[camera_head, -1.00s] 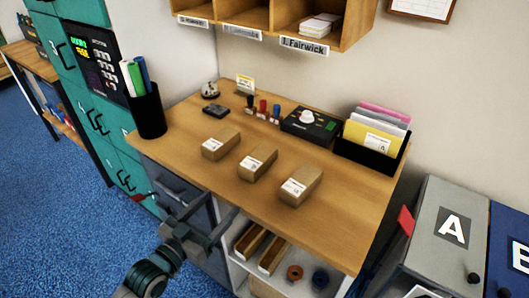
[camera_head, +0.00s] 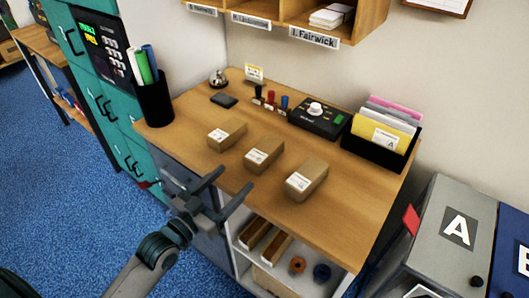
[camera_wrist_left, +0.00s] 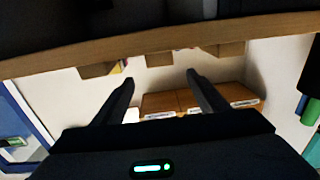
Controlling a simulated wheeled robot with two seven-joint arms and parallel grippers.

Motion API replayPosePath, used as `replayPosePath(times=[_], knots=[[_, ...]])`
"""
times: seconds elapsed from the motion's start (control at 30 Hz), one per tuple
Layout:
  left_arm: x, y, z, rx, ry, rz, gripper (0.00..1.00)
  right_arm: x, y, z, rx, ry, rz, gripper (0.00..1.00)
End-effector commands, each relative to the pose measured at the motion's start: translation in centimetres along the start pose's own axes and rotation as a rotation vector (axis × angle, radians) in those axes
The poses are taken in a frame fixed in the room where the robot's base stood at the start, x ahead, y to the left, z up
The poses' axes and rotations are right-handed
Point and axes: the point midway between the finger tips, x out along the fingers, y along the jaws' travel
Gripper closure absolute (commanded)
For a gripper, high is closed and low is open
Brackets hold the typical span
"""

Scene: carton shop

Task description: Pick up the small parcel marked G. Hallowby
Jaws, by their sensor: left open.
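Three small brown parcels with white labels lie in a row on the wooden desk (camera_head: 225,195): a left one (camera_head: 228,134), a middle one (camera_head: 264,154) and a right one (camera_head: 307,178). The label print is too small to read, so I cannot tell which is marked G. Hallowby. My left gripper (camera_head: 232,181) is open and empty, at the desk's front edge, in front of the middle parcel. The left wrist view is upside down; parcels show beyond the desk edge, the middle one (camera_wrist_left: 159,59) between the open fingers (camera_wrist_left: 160,80). My right gripper is not in view.
A pen cup (camera_head: 154,103) stands at the desk's left. A bell (camera_head: 218,78), several stamps, a black device (camera_head: 318,118) and a file holder (camera_head: 381,143) line the back. Pigeonholes (camera_head: 333,33) hang above. An open shelf (camera_head: 280,253) is under the desk.

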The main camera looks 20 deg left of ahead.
Motion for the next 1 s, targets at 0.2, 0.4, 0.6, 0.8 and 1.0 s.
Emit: replayPosePath(times=[0.2, 0.4, 0.6, 0.8, 1.0], knots=[[3.6, 0.0, -0.4, 0.000, 0.002, 0.000, 0.33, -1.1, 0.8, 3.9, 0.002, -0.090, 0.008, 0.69], [7.2, -0.1, -0.4, -0.001, 0.001, -0.001, 0.33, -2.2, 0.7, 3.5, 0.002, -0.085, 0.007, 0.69], [9.8, 0.0, -0.2, -0.001, 0.000, 0.000, 0.33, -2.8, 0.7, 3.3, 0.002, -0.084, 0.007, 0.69], [10.4, 0.0, 0.0, 0.000, 0.000, 0.000, 0.33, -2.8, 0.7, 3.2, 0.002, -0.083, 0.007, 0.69], [10.4, 0.0, 0.0, 0.000, 0.000, 0.000, 0.33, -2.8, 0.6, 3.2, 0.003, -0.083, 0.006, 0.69]])
